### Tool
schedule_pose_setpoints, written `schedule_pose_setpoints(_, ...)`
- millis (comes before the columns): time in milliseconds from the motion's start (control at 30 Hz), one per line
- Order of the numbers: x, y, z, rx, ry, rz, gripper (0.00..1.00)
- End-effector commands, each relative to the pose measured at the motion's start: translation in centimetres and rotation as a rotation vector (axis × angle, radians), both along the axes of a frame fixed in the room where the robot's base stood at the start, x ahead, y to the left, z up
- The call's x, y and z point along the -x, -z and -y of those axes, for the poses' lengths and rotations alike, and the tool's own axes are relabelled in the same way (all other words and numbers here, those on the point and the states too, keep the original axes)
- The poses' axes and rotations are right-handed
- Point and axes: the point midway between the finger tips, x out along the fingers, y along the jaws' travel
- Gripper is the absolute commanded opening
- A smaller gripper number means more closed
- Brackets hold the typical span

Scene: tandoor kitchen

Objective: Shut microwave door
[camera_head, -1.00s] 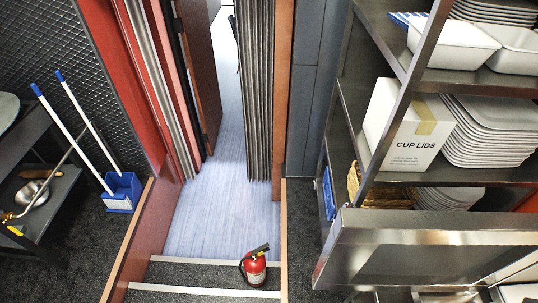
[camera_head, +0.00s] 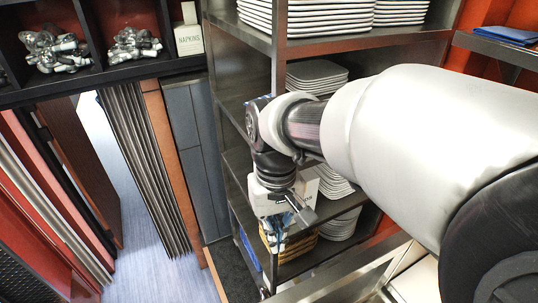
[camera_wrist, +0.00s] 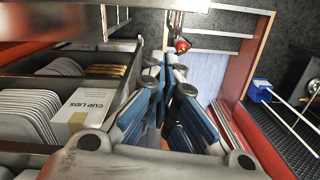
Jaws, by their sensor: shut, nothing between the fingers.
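A brushed-steel panel that looks like the microwave door (camera_head: 342,276) shows as a slanting strip at the bottom of the head view, partly hidden by my arm. A steel panel also shows along the top left of the wrist view (camera_wrist: 45,28). I cannot tell the door's angle, and the microwave body is not clearly visible. My gripper (camera_head: 283,238) points down in front of the shelving, left of the strip. In the wrist view its blue-and-grey fingers (camera_wrist: 165,62) are together and empty. I see no contact with the panel.
A steel shelf unit (camera_head: 262,45) with stacked plates stands behind my gripper. A wicker basket (camera_head: 300,248) is on a lower shelf. A cup-lids box (camera_wrist: 84,112), a red fire extinguisher (camera_wrist: 182,45) and a blue dustpan (camera_wrist: 260,91) show in the wrist view. The doorway floor (camera_head: 140,190) is clear.

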Motion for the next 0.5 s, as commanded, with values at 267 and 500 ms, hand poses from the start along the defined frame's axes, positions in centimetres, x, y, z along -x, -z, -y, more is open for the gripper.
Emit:
schedule_pose_setpoints(267,-0.3,5.7,-6.5,0.084,-0.123,-0.156,0.0)
schedule_pose_setpoints(500,0.1,7.6,-6.9,0.096,-0.136,-0.175,0.0)
